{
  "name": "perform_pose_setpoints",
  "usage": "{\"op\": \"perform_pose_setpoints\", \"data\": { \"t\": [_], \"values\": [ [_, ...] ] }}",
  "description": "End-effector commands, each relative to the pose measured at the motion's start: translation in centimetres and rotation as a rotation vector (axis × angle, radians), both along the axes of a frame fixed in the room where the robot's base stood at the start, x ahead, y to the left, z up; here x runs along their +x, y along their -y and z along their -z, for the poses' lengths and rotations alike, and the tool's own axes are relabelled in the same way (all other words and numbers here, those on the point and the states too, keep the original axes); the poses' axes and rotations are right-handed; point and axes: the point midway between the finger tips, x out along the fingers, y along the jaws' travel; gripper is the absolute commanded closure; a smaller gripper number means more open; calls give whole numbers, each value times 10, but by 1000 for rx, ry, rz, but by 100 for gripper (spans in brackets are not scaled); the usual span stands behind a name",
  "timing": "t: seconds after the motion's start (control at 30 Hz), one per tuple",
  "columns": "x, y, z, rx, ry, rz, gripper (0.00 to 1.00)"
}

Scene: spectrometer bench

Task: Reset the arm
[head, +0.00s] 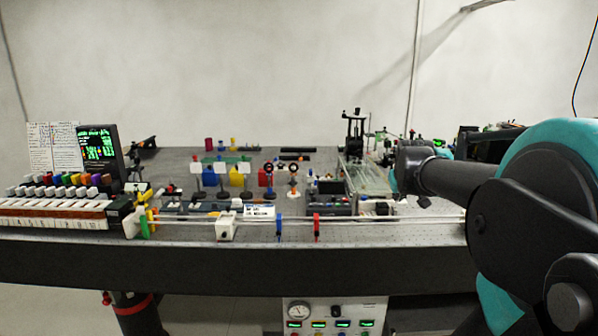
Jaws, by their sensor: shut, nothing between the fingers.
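My arm, dark with teal joint covers, fills the right side of the head view. Its dark link reaches left over the right part of the bench (300,262) to a joint near the glass-topped unit. I cannot make out my gripper or its fingers; they do not show clearly past that joint. Nothing held by the arm can be seen.
A pair of long rails (370,219) runs along the bench front with a white carrier (226,227). A keyboard-like rack (55,211) and a green-lit screen (98,145) stand at left. Optics fill the middle. A gauge panel (335,314) sits below. Space above the left bench is clear.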

Motion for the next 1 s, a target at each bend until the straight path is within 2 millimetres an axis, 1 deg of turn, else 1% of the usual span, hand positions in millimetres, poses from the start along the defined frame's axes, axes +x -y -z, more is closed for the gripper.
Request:
{"op": "perform_pose_setpoints", "data": {
  "t": [0.03,0.17,0.27,0.33,0.37,0.4,0.47,0.5,0.6,0.7,0.8,0.87,1.0],
  "values": [
    [-5,-5,11,11,-10,0,100],
    [-23,-21,43,48,-48,3,100],
    [-42,-35,73,80,-85,7,100],
    [-59,-47,98,106,-117,11,100],
    [-69,-52,111,118,-134,14,100],
    [-84,-61,129,136,-159,16,100],
    [-109,-73,157,165,-200,23,100],
    [-126,-81,174,183,-227,27,100],
    [-165,-96,209,216,-286,39,100],
    [-193,-104,232,238,-327,49,100],
    [-210,-109,244,250,-351,55,100],
    [-215,-110,247,253,-359,58,100],
    [-215,-110,247,254,-360,58,100]
  ]
}}
